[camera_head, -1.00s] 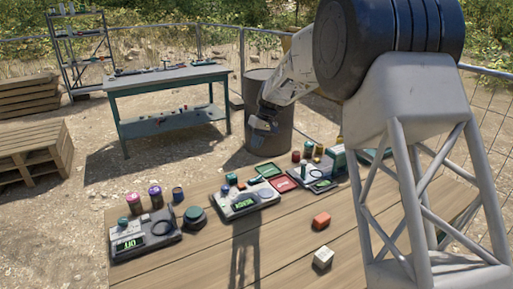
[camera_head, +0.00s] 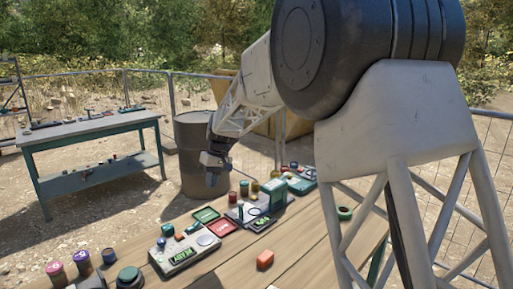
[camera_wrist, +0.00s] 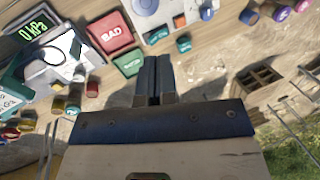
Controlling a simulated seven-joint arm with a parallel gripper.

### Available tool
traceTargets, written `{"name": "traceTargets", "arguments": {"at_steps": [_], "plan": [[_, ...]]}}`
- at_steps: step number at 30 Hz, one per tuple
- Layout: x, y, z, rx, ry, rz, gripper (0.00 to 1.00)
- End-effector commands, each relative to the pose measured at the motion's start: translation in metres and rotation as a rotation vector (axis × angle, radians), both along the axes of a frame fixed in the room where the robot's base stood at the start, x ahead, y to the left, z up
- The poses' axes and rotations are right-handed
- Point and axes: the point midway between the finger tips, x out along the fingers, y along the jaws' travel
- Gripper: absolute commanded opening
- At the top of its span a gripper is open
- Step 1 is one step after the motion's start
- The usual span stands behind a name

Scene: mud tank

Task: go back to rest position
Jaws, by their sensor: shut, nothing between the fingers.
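My gripper (camera_head: 213,178) hangs at the end of my arm above the far edge of the wooden table, in front of the dark barrel. In the wrist view my gripper (camera_wrist: 154,82) shows its two dark fingers close together with nothing between them. Below it in that view lie a red tray marked BAD (camera_wrist: 110,34) and a green tray (camera_wrist: 129,62) next to it. My gripper touches nothing that I can see.
A barrel (camera_head: 193,130) and a teal workbench (camera_head: 90,128) stand behind. Fencing runs around the yard.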

Motion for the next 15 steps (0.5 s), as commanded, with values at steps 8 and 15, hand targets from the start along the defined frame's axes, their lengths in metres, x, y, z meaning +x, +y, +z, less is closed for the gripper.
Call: {"name": "traceTargets", "arguments": {"at_steps": [8,15], "plan": [[-0.046,-0.063,0.034,-0.031,-0.040,-0.091,0.00],[-0.091,-0.113,0.054,-0.057,-0.072,-0.168,0.00]]}}
